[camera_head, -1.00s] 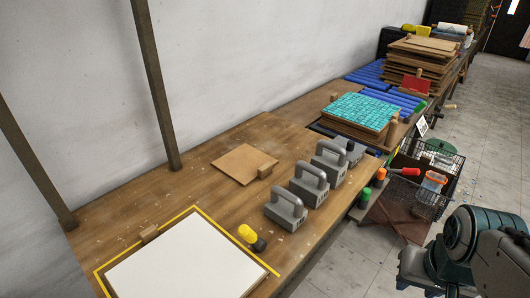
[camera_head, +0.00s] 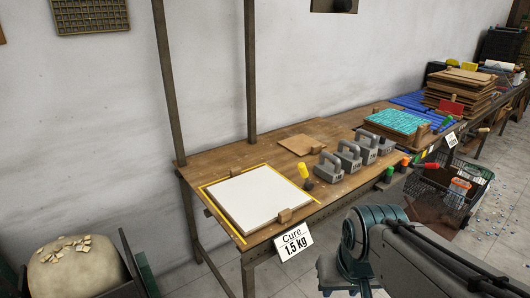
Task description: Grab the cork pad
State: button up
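A thin tan square pad (camera_head: 302,144), which looks like the cork pad, lies flat on the wooden bench (camera_head: 225,160) near the wall. A small wooden block (camera_head: 317,149) sits at its right edge. Nothing covers the pad, and nothing of mine touches it. My arm shows at the lower right, in front of the bench and well short of the pad. My gripper's fingers do not show in the frame.
Several grey handled weights (camera_head: 350,158) stand right of the pad. A white panel (camera_head: 257,197) in a yellow outline lies at the bench's left end, with a yellow-handled tool (camera_head: 304,174) beside it. Two metal posts rise behind. A wire basket (camera_head: 450,190) stands right of the bench.

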aim_at(301, 145)
jog(key=z, duration=0.6)
jog(key=i, duration=0.5)
jog(key=z, duration=0.95)
jog(key=i, duration=0.85)
jog(key=u, duration=0.5)
jog(key=i, duration=0.8)
jog(key=u, duration=0.95)
jog(key=i, duration=0.65)
